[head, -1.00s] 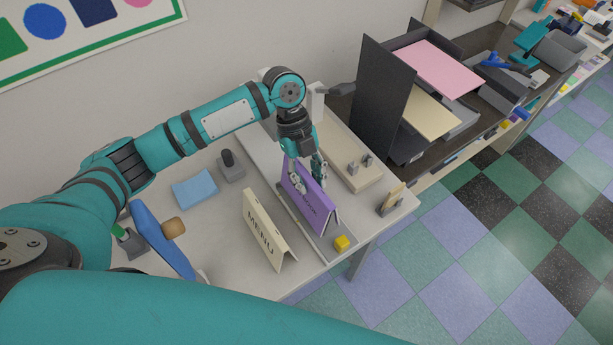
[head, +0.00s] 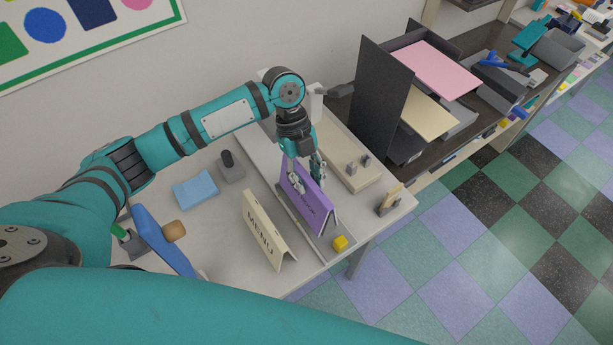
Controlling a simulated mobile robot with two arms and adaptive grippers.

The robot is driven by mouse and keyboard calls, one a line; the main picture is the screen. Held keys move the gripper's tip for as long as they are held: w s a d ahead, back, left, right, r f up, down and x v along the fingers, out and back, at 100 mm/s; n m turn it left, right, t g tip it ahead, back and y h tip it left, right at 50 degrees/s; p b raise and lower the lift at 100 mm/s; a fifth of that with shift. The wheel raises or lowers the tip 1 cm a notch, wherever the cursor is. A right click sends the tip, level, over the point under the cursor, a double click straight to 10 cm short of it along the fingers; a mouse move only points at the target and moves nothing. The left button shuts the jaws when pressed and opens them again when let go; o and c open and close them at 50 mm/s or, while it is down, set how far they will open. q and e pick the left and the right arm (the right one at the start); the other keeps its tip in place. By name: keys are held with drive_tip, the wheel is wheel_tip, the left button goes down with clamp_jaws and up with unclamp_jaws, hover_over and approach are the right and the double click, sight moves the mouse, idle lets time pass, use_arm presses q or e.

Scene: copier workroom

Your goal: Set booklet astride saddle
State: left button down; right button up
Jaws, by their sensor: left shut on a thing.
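A purple folded booklet (head: 308,203) with dark lettering is spread like a tent over a narrow grey base (head: 322,246) on the table. My left gripper (head: 307,180) is shut on the booklet's upper fold from above. The saddle itself is not clearly visible; the booklet covers the middle of the grey base, so I cannot tell whether it rests on a ridge or hangs just above. A cream folded booklet marked MENU (head: 262,231) stands tent-like to the left, apart from the purple one. My right gripper is not in view.
A beige board with small posts (head: 347,168) lies behind right. A tall dark panel (head: 380,98) stands at right.

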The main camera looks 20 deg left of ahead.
use_arm(q)
drive_tip(key=shift+w+d+r+p, duration=0.1)
drive_tip(key=shift+d+r+p, duration=0.1)
drive_tip(key=shift+r+p, duration=0.3)
drive_tip(key=shift+w+d+r+p, duration=0.15)
drive_tip(key=shift+r+p, duration=0.1)
drive_tip(key=shift+r, duration=0.3)
drive_tip(key=shift+s+a+r+p, duration=0.1)
drive_tip(key=shift+a+r+p, duration=0.05)
drive_tip(key=shift+r+p, duration=1.85)
drive_tip(key=shift+r, duration=0.9)
drive_tip(key=shift+f+b, duration=2.05)
drive_tip(key=shift+f, duration=1.55)
drive_tip(key=shift+f, duration=0.2)
drive_tip(key=shift+f+b, duration=0.35)
drive_tip(key=shift+s+a+f+b, duration=0.1)
drive_tip(key=shift+s+f+b, duration=0.1)
drive_tip(key=shift+f+b, duration=0.35)
